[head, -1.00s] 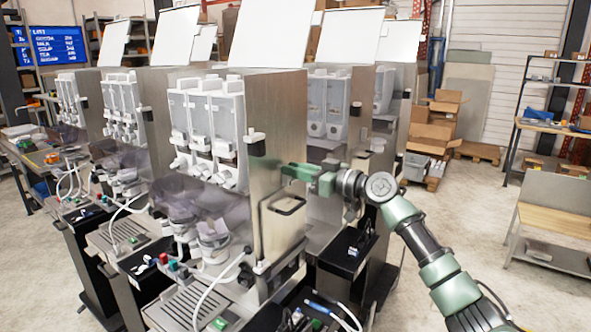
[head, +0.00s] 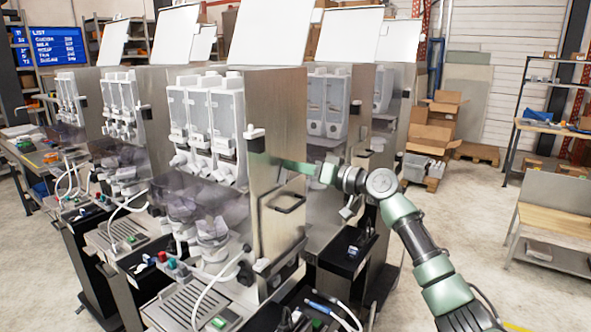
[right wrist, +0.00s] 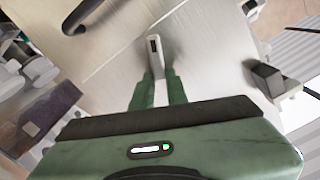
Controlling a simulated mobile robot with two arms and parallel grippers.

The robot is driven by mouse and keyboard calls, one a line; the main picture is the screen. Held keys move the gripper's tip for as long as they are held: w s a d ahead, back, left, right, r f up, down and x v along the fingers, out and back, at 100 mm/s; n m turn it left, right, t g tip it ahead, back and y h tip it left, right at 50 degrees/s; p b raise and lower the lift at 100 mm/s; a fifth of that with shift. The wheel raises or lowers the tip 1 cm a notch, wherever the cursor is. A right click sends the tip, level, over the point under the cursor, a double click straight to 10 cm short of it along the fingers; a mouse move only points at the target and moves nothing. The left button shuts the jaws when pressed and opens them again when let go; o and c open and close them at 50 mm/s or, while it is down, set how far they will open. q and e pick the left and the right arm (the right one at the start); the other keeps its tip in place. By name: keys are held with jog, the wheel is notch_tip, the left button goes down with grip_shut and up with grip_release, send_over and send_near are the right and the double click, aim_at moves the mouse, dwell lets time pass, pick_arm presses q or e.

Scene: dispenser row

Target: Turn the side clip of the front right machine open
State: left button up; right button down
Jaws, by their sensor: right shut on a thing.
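The front right machine (head: 277,125) has a brushed metal side panel facing my right arm. My right gripper (head: 280,161) is at the upper part of this panel, above its dark handle (head: 290,201). In the right wrist view, the green fingers (right wrist: 156,88) are shut on a pale, narrow side clip (right wrist: 155,62) with a dark slot near its end. The clip stands against the panel. The head view does not show the held clip clearly, as the fingers cover it. My left gripper is out of view.
A white knob (head: 254,133) sits at the panel's front edge, close to the fingers. A second machine (head: 328,105) stands behind, leaving a narrow gap for my arm. Cardboard boxes (head: 432,130) and a wooden bench (head: 560,220) are farther right, with open floor between.

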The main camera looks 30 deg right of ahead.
jog(key=shift+w+d+f+m+p, duration=0.15)
jog(key=shift+m+p, duration=0.5)
jog(key=shift+m, duration=1.5)
jog(key=shift+s+d+f+m+p, duration=0.1)
jog(key=shift+m+p, duration=0.55)
jog(key=shift+m, duration=1.45)
jog(key=shift+w+d+f+m+p, duration=0.15)
jog(key=shift+m+p, duration=0.5)
jog(key=shift+m, duration=1.5)
jog(key=shift+s+a, duration=0.1)
jog(key=c, duration=1.4)
grip_release()
jog(key=shift+f, duration=0.1)
